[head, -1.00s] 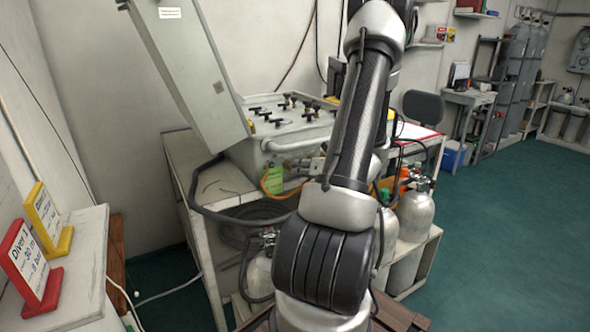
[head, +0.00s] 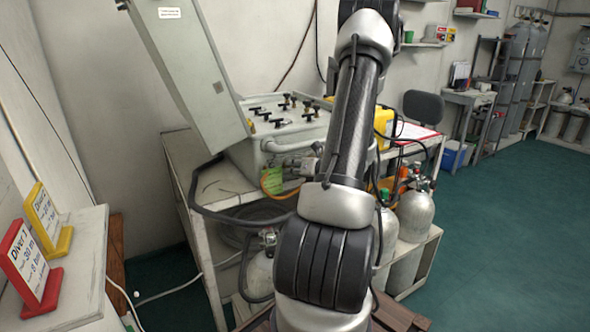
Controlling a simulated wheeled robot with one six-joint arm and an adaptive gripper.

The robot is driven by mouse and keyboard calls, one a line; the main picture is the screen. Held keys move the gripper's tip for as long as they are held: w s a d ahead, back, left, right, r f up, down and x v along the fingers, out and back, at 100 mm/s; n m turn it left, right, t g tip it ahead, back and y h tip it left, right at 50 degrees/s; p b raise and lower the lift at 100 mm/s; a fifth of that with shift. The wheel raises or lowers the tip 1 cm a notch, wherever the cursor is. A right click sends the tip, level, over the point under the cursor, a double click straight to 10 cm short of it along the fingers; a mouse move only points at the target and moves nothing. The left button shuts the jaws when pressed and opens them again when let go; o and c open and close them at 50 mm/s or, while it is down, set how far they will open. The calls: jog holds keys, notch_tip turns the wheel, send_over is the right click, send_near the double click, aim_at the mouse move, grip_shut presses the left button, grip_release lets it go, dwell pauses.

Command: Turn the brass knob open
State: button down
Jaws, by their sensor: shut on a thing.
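The air panel (head: 287,132) is a pale grey box on a bench left of my arm, with its tall lid (head: 190,62) standing open and leaning left. Its top carries several small black T-handles and brass-coloured fittings (head: 285,101). At this size I cannot tell which of these is the brass knob or how far it is turned. My arm rises through the middle of the picture and leaves it at the top. My gripper is outside the frame, so its contact with any knob does not show.
The panel's bench (head: 208,180) has hoses and cylinders below. Grey cylinders (head: 413,222) stand right of my arm. A yellow case (head: 384,126) sits behind it. A red sign (head: 30,270) and a yellow sign (head: 50,222) stand on the left cabinet. Green floor (head: 510,230) is clear at right.

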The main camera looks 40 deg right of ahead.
jog(key=shift+w+a+n+g+h, duration=0.15)
jog(key=shift+n+g+h, duration=0.1)
jog(key=shift+n+h, duration=0.65)
jog(key=shift+s+a+n+g+h, duration=0.1)
jog(key=shift+n+g+h, duration=0.3)
jog(key=shift+n, duration=0.8)
jog(key=c, duration=1.5)
grip_release()
jog(key=shift+c, duration=0.2)
jog(key=shift+r, duration=0.1)
jog(key=v, duration=1.2)
jog(key=shift+f, duration=0.3)
